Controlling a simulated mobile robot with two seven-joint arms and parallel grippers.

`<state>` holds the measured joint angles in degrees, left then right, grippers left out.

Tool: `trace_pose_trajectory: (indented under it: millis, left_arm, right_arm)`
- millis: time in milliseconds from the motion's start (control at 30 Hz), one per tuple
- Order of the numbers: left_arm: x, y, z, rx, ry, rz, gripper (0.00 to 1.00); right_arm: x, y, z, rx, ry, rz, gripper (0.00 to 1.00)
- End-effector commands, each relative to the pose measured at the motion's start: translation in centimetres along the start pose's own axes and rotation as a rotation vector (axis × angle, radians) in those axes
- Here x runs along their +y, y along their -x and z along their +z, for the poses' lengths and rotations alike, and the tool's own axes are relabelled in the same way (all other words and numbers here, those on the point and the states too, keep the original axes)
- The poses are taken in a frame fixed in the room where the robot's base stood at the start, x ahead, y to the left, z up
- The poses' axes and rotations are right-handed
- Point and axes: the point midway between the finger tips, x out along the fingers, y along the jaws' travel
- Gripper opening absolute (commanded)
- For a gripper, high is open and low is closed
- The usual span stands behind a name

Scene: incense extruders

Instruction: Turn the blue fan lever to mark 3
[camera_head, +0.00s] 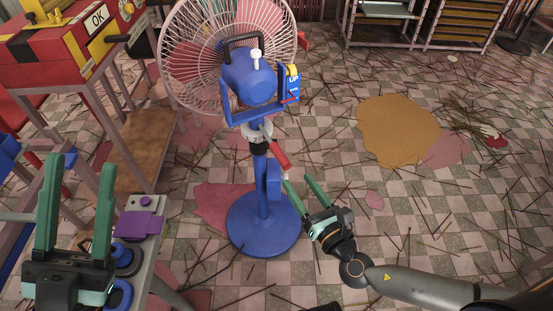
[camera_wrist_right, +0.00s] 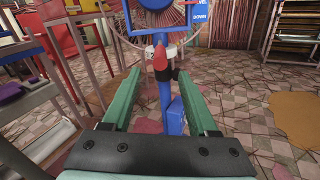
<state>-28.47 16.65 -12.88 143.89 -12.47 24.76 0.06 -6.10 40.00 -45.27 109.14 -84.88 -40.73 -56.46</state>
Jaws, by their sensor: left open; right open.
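The blue fan (camera_head: 263,222) stands upright on the floor on a round base, with a wire cage at its head. A red-handled lever (camera_head: 280,155) sticks out from the black collar on its post. In the right wrist view the red handle (camera_wrist_right: 160,58) shows between and just beyond the fingertips. My right gripper (camera_head: 297,180) is open, just below the lever's end; I cannot tell whether they touch. My left gripper (camera_head: 76,156) is open and empty, far left.
A red and yellow machine (camera_head: 45,45) with an OK label stands on a table at upper left. A grey bench (camera_head: 150,228) with purple and blue parts is near my left gripper. Thin sticks litter the tiled floor (camera_head: 420,210). Shelves (camera_head: 385,25) stand behind.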

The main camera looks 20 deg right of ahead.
Motion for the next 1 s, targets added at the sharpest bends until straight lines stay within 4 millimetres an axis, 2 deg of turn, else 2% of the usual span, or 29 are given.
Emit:
trace_pose_trajectory:
  millis: [300,500,700,1000]
  left_arm:
    - [0.3,0.5,0.6,-0.004,0.013,0.000,0.50]
    - [0.5,0.8,0.9,-0.005,0.021,0.000,0.50]
    - [0.6,1.0,1.0,-0.006,0.026,-0.001,0.50]
    - [0.6,0.9,1.0,-0.007,0.027,-0.001,0.50]
  right_arm:
    - [0.0,-6.5,0.1,-0.004,-0.005,-0.001,0.59]
    - [0.0,-9.6,-0.1,-0.001,-0.005,-0.001,0.59]
    - [0.0,-11.0,0.0,0.002,-0.007,-0.001,0.59]
    - [0.0,-11.1,0.0,0.002,-0.006,-0.001,0.58]
